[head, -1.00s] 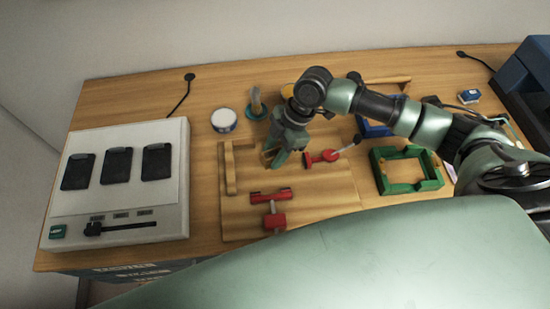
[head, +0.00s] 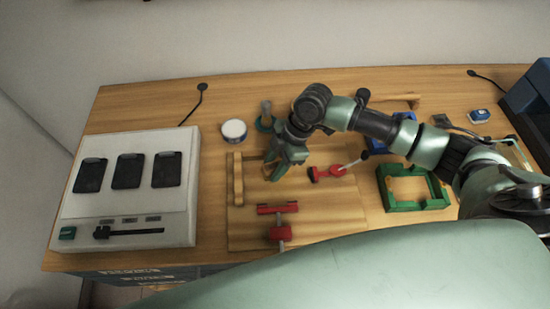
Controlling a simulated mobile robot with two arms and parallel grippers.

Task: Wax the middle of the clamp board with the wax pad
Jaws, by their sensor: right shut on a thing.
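The clamp board (head: 248,222) is a flat wooden board lying on the bench in the middle of the head view. It has a wooden fence on its left side and red clamps at its front (head: 279,220) and right (head: 328,173). My right gripper (head: 275,172) points down over the board, between the fence and the right red clamp. It is shut on the wax pad, which is mostly hidden by the fingers. I cannot tell whether the pad touches the board. My left gripper is not in view.
A light box with several black pads (head: 125,200) stands at left. A green frame (head: 407,188) lies to the right, with a blue machine (head: 530,100) at far right.

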